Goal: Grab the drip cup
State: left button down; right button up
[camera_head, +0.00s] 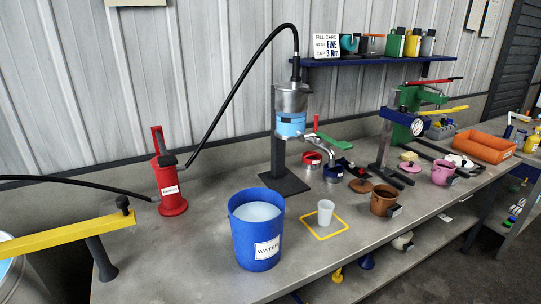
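A small pale cup (326,213), which looks like the drip cup, stands upright inside a yellow square outline (343,224) on the grey workbench. It is just right of a large blue bucket labelled WATER (249,245), with a narrow gap between them. Behind it stands the disperser column, a metal cylinder with a blue band (291,124) on a dark stand, with a spout on its right side. Neither of my grippers is in view.
A brown mug (384,201) stands to the cup's right, and a pink mug (443,173) further right. A red pump (171,185) with a black hose is at the left. A yellow bar (65,233) juts in at the left edge. The bench's front edge is near the cup.

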aim_at(326, 214)
jog(key=z, duration=1.6)
jog(key=i, duration=1.95)
jog(key=u, duration=3)
